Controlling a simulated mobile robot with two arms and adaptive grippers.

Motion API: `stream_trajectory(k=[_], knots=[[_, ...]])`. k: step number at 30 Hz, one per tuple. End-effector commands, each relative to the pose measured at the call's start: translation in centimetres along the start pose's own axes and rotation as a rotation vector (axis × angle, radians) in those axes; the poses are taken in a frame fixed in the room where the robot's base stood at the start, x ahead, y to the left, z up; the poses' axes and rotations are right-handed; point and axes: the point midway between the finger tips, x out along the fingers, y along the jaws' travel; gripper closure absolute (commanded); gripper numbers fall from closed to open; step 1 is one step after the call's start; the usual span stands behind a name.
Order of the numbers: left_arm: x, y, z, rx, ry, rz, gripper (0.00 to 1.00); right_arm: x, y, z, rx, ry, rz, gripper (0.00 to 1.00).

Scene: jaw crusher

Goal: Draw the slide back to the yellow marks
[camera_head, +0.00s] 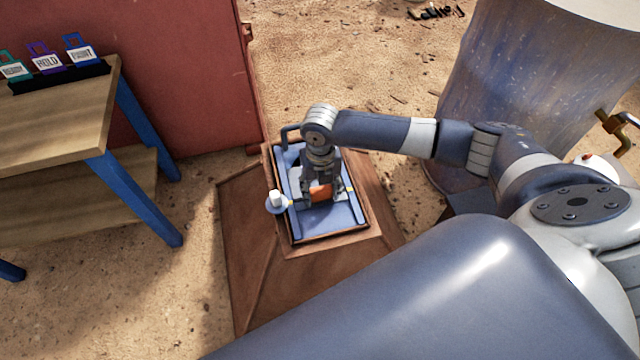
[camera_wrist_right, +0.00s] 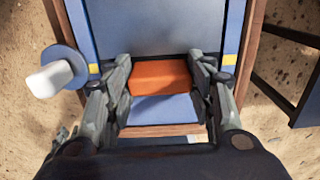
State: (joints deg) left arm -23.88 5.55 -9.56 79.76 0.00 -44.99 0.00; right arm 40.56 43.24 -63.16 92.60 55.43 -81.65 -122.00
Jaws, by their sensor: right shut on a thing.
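The blue slide assembly (camera_head: 325,218) sits on top of a brown, sloped base. An orange block (camera_wrist_right: 160,76) stands on it; it shows partly in the head view (camera_head: 320,194). My right gripper (camera_wrist_right: 162,84) is shut on this block, one finger at each side. A yellow mark (camera_wrist_right: 93,68) is on the left rail and another yellow mark (camera_wrist_right: 230,59) is on the right rail, both roughly level with the block. My wrist and fingers hide part of the slide in the head view, so its exact edge against the marks cannot be told. My left gripper is not in view.
A white knob on a blue disc (camera_head: 277,201) sticks out at the slide's left side. A wooden table (camera_head: 60,115) with blue legs carries several tags at the left. A red metal wall (camera_head: 190,80) stands behind. A large drum (camera_head: 530,75) stands at the right.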

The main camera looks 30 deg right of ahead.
Motion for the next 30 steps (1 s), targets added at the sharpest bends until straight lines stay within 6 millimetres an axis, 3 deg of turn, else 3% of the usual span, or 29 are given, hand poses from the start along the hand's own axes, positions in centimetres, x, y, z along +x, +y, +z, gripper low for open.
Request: stream_trajectory(k=[6,7,9,22,30], knots=[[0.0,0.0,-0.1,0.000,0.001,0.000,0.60,0.3,0.0,-0.4,-0.003,0.012,-0.001,0.93],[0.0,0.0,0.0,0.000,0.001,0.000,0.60,0.3,0.0,-0.4,-0.003,0.012,-0.001,0.46],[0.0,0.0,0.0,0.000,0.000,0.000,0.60,0.2,0.0,-0.4,-0.003,0.010,-0.001,0.30],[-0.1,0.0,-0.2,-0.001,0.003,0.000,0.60,-0.5,0.1,0.0,-0.001,0.001,0.001,0.30],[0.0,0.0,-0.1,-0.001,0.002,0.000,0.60,-5.4,0.1,0.1,-0.002,-0.002,0.003,0.30]])
